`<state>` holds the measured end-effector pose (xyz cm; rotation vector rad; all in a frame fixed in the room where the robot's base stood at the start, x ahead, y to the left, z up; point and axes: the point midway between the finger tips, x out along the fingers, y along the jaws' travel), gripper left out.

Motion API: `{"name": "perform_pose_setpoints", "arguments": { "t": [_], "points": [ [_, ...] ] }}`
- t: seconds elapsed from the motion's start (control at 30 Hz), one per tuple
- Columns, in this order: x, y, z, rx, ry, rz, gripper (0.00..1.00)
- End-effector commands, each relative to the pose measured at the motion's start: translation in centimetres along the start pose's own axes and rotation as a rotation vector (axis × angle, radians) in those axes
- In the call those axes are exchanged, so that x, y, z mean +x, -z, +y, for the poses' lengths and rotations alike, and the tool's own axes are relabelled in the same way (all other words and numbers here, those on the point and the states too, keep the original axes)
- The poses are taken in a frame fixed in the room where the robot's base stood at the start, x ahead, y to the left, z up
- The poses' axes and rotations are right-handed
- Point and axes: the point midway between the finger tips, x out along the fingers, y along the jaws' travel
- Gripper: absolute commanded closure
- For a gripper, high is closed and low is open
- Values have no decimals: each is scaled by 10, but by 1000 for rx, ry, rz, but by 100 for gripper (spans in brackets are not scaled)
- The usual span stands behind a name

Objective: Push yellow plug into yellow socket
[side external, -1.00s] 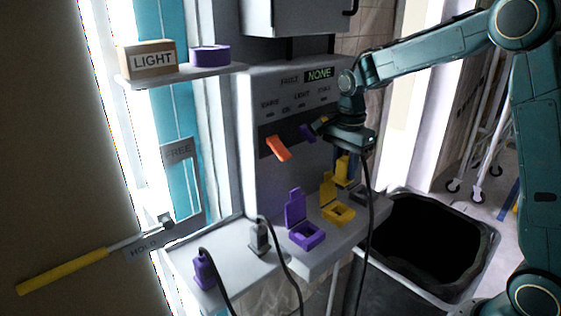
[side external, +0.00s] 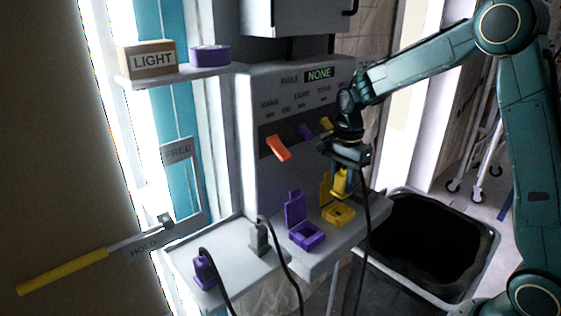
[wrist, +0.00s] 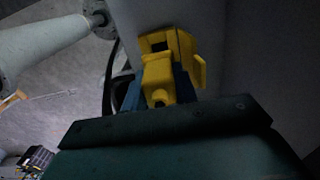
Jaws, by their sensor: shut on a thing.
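The yellow plug (side external: 340,182) is held in my gripper (side external: 342,188), upright, with its black cable running down to the right. The yellow socket (side external: 338,216) sits on the grey ledge with its yellow lid standing open behind it. The plug is just above the socket and slightly to its right in the side view. In the wrist view the yellow plug (wrist: 160,80) sits between the blue fingers of my gripper (wrist: 160,88), and the socket (wrist: 165,42) with its dark opening shows beyond it.
A purple socket (side external: 306,235) with an open lid stands left of the yellow one. A purple plug (side external: 205,270) and a grey plug (side external: 258,238) stand on the left tray. A panel with coloured levers (side external: 278,148) rises behind. A black bin (side external: 485,272) is at the right.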

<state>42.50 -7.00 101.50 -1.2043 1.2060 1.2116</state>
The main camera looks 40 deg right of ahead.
Motion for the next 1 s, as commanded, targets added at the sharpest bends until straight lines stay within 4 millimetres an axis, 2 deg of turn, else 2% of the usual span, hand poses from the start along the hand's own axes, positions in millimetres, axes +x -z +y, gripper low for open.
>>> {"name": "perform_pose_setpoints", "arguments": {
  "t": [0.5,1.0],
  "points": [
    [29,0,0,0,-2,0,100],
    [39,0,0,0,0,0,100]
  ]
}}
